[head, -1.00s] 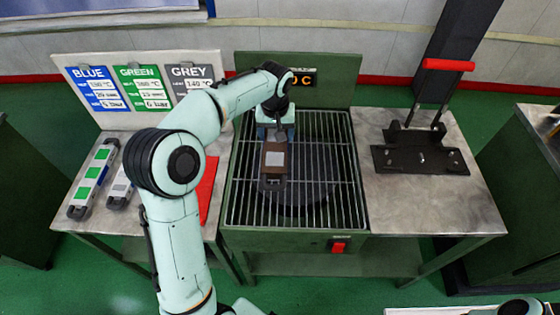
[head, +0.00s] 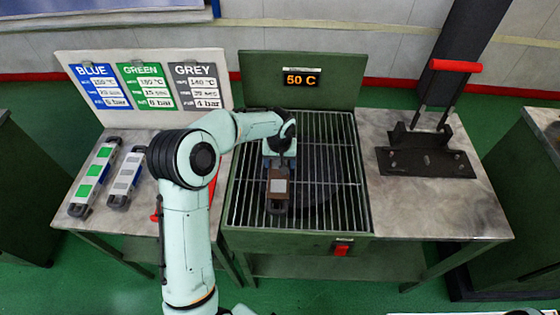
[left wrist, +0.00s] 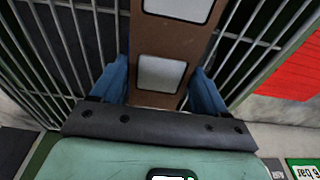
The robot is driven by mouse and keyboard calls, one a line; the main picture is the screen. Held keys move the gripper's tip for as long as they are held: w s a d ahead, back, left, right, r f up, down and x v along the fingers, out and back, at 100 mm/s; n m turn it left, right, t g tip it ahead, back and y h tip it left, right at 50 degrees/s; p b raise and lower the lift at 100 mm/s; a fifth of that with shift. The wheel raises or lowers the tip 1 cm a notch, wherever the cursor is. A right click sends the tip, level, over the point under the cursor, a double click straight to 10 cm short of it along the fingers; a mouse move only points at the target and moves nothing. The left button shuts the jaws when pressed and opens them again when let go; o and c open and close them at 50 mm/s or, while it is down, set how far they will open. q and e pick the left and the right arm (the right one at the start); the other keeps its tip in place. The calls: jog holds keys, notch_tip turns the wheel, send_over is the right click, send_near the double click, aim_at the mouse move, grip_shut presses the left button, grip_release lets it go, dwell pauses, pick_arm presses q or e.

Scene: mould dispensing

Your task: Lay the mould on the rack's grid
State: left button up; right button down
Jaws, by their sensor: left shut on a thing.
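My left gripper (head: 279,162) is shut on the mould (head: 278,188), a narrow brown piece with pale square plates and a dark front end. The left wrist view shows the mould (left wrist: 160,42) between the two blue fingers of the gripper (left wrist: 160,85). The mould is over the rack's grid (head: 335,190), left of its middle, with its long side pointing to the front. The grid's bars also show on both sides of it in the left wrist view (left wrist: 75,45). I cannot tell whether the mould touches the bars. My right gripper is not in view.
A 50 C display (head: 301,78) stands behind the grid and a red switch (head: 342,248) is on the front. A green-plated mould (head: 95,176) and a grey-plated one (head: 127,177) lie on the left table. A black press with a red handle (head: 456,66) stands right.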

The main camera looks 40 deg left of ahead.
pick_arm(q)
jog(key=shift+w+r, duration=0.1)
jog(key=o, duration=1.7)
jog(key=shift+f, duration=0.25)
jog(key=shift+r, duration=0.1)
jog(key=r, duration=0.4)
jog(key=s+r, duration=0.1)
jog(key=r, duration=0.3)
jog(key=d+r, duration=0.1)
jog(key=r, duration=0.3)
jog(key=shift+s, duration=0.4)
